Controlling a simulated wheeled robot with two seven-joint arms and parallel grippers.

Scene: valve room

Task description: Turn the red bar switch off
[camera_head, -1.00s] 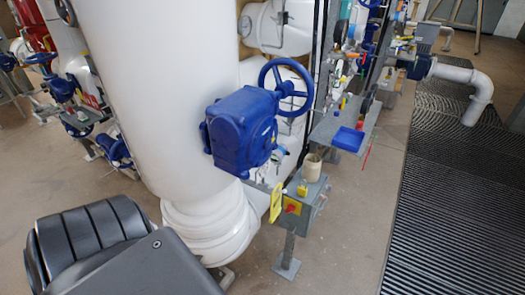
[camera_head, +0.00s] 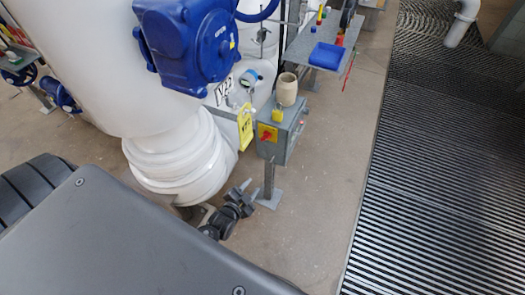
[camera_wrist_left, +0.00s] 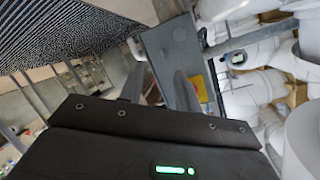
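The red bar switch (camera_head: 266,136) sits on a yellow plate (camera_head: 268,130) on the front of a grey box (camera_head: 293,138). The box stands on a post with a square foot. My left gripper (camera_head: 249,197) is below and left of the switch, near the post, apart from the switch. Its two dark fingers look spread, with nothing between them. In the left wrist view the grey box (camera_wrist_left: 158,48) and part of the yellow plate (camera_wrist_left: 201,88) show, but the red bar is not clear. My right gripper is not in view.
A yellow tag (camera_head: 245,127) hangs just left of the switch. A beige cup (camera_head: 287,89) and a small yellow item stand on the box. A thick white pipe (camera_head: 180,160) and blue valve (camera_head: 190,42) are at left. Floor right of the post is clear up to the black grating (camera_head: 440,180).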

